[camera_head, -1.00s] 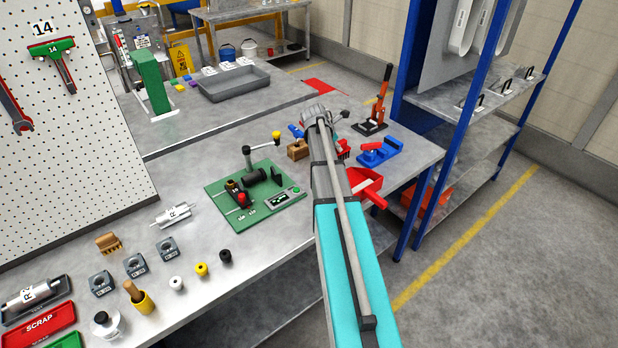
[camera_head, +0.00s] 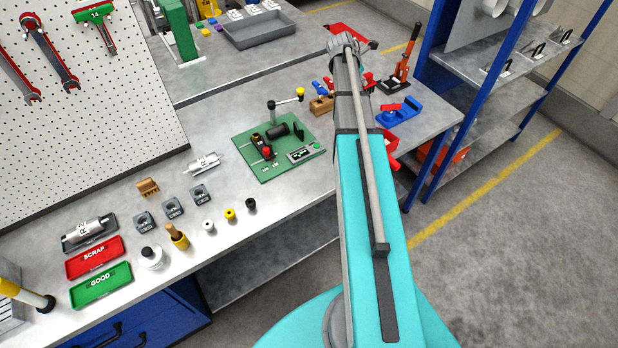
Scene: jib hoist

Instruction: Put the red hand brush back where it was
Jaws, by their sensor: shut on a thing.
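The red hand brush (camera_head: 369,81) shows only as a small red part just right of my forearm, near the far end of the bench. My wrist (camera_head: 346,50) is above that area. My forearm covers most of my gripper and its fingertips. The visible red part stays with my wrist between frames, so my gripper is shut on the brush. It appears to be held above the bench. The rest of the brush is hidden behind my arm. A red tray-like piece with a handle (camera_head: 391,143) sits at the bench's right edge, partly covered by my arm.
A wooden block (camera_head: 321,105) and a blue vise-like fixture (camera_head: 400,113) flank my arm. An orange press (camera_head: 402,68) stands behind. A green board with a lever (camera_head: 275,148) lies left. A blue-posted shelf (camera_head: 520,75) stands right.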

